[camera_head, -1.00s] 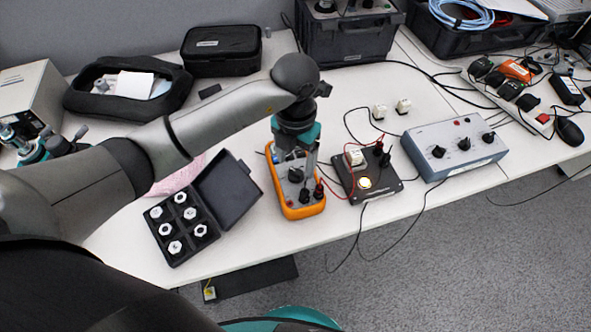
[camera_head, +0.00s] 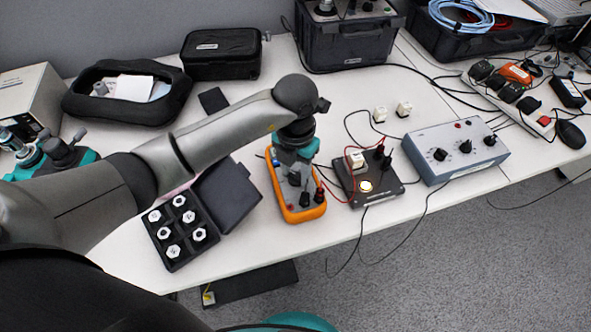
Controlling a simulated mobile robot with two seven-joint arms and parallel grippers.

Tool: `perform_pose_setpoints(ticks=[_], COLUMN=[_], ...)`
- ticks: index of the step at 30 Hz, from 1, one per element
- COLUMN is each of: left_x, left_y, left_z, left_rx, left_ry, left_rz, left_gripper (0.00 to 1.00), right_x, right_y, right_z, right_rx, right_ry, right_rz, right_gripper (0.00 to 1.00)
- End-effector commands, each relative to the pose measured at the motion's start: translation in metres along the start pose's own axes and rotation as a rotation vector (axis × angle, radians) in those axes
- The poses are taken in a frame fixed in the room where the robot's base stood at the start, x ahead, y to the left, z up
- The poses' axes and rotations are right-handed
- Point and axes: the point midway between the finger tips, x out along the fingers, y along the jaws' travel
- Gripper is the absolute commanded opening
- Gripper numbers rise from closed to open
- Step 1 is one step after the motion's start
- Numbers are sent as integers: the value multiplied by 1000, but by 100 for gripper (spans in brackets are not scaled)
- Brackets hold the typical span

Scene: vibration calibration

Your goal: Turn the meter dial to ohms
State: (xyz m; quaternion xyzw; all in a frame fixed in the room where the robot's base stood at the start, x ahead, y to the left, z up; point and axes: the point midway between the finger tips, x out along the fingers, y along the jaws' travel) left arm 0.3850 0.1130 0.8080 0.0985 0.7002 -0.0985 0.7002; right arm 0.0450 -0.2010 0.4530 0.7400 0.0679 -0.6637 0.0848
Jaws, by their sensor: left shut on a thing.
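The orange handheld meter (camera_head: 307,213) lies on the white table near its front edge, with dark and red plugs in its lower end. My left gripper (camera_head: 295,183) points down over the middle of the meter. It is shut on the dial, which its fingers largely hide. The dial's pointer and markings cannot be read, so I cannot tell its setting. My right gripper is not in view.
An open black case (camera_head: 175,253) of hex-shaped pieces lies left of the meter. A black box with a lit button (camera_head: 366,187) and a blue-grey knob box (camera_head: 450,167) stand to the right. Thin leads cross the table between them.

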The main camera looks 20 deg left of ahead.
Motion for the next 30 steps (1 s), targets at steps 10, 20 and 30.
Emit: perform_pose_setpoints(ticks=[10, 20, 30], left_x=[0, 0, 0], left_y=[0, 1, 2], left_z=[0, 0, 1], left_rx=[0, 48, 277], left_ry=[0, 0, -1], left_rz=[0, 1, 3], left_gripper=[0, 0, 0], right_x=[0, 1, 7], right_y=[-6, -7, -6], right_z=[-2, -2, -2], right_rx=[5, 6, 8], right_ry=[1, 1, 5], right_rz=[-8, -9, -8], right_gripper=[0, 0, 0])
